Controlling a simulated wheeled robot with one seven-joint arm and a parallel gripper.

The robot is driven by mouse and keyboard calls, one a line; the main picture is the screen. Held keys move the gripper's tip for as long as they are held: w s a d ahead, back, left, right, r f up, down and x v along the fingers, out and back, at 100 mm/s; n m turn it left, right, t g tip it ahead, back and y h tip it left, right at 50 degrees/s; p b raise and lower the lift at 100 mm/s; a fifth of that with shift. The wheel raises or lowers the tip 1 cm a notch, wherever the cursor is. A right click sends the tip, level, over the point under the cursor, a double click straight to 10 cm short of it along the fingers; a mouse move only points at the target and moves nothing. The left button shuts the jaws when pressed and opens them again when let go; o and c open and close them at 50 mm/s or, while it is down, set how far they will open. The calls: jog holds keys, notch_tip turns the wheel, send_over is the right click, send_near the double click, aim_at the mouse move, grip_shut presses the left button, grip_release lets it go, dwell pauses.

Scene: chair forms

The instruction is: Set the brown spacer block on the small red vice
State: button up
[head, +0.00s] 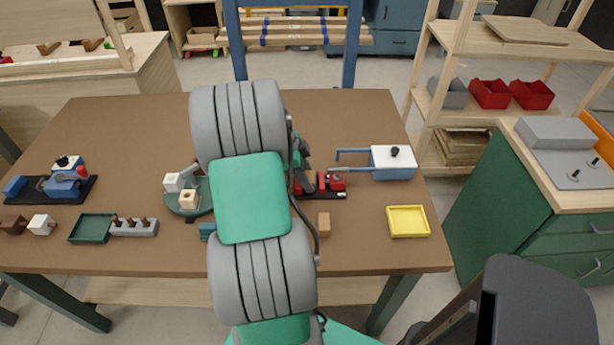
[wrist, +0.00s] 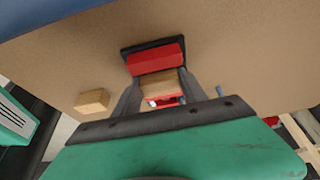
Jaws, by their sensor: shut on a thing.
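The small red vice (head: 338,180) stands on a dark base right of my arm in the head view. It also shows at the top middle of the wrist view (wrist: 156,62). My gripper (wrist: 160,90) is shut on a brown block (wrist: 157,82), which sits between its fingers at the vice, with red parts showing beyond and below it. I cannot tell whether the block touches the vice. In the head view my arm hides much of the gripper (head: 305,178), and the held block is not clear there.
A similar tan block (head: 323,225) lies loose near the table's front edge, also in the wrist view (wrist: 92,101). A blue-and-white box with a handle (head: 393,163) and a yellow tray (head: 407,221) stand to the right. A green round fixture (head: 187,205) is left of my arm.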

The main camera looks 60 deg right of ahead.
jog(key=shift+f, duration=0.35)
jog(key=o, duration=2)
jog(key=shift+r, duration=0.1)
jog(key=shift+o, duration=0.2)
jog(key=shift+r+p, duration=1.55)
jog(key=shift+r, duration=1.45)
